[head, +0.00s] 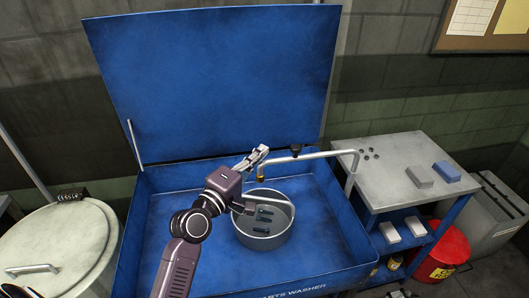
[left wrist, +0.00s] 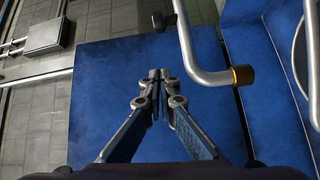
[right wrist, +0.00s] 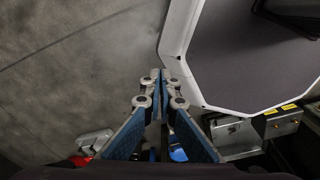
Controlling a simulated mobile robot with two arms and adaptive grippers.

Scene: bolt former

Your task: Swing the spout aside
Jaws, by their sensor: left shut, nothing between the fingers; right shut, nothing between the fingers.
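The spout (head: 318,154) is a grey metal pipe that rises at the right side of the blue parts washer (head: 158,181) and reaches left over it. Its brass-coloured tip (head: 261,174) hangs above a round grey pot (head: 262,240) with several dark pieces in it. My left gripper (head: 264,149) is shut and empty, just behind the spout's tip end. In the left wrist view the spout (left wrist: 189,45) and its brass tip (left wrist: 243,75) lie right of the shut fingers (left wrist: 160,75), with a visible gap. My right gripper (right wrist: 160,75) is shut and empty, away from the spout.
The washer's blue lid (head: 220,80) stands open behind. A grey cart (head: 385,185) with small boxes is at the right, a red bin (head: 452,247) beyond it. A round lidded drum (head: 60,245) stands at the left. A black knob (head: 296,149) shows by the spout.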

